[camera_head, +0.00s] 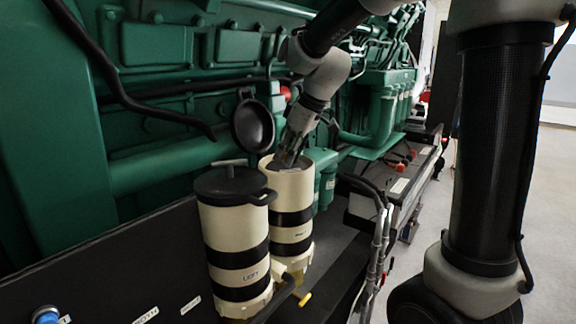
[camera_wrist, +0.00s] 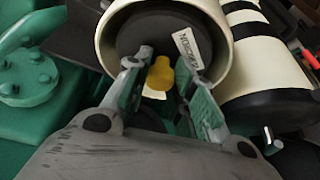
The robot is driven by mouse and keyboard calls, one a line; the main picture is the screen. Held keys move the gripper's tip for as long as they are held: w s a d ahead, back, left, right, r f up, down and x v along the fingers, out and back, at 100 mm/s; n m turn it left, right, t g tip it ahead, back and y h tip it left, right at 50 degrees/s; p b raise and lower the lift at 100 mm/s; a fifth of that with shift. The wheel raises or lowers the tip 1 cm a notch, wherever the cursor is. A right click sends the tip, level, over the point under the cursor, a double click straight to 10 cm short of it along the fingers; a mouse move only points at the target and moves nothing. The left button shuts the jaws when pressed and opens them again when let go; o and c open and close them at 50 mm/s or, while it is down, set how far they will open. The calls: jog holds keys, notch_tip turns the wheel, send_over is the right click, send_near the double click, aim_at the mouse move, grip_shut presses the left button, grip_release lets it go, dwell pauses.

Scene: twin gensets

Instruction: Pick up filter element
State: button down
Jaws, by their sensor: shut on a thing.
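The filter element (camera_wrist: 150,32) sits inside an open cream canister (camera_head: 291,215); in the wrist view its dark round top shows a white label and a yellow tab (camera_wrist: 160,73). The canister's rim (camera_wrist: 226,40) surrounds it. My gripper (camera_head: 285,162) reaches down into the canister's mouth from above. In the wrist view its two fingers (camera_wrist: 160,80) stand on either side of the yellow tab, shut on the filter element. The element's lower body is hidden in the canister.
A second cream canister (camera_head: 232,245) with a closed black lid stands close at the left. An open round black lid (camera_head: 252,126) is raised behind the open canister. The green engine (camera_head: 160,130) fills the back. Hoses (camera_head: 380,235) stand at the right.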

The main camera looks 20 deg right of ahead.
notch_tip(320, 180, up, 27)
jog(key=shift+r, duration=0.15)
dwell(0.5)
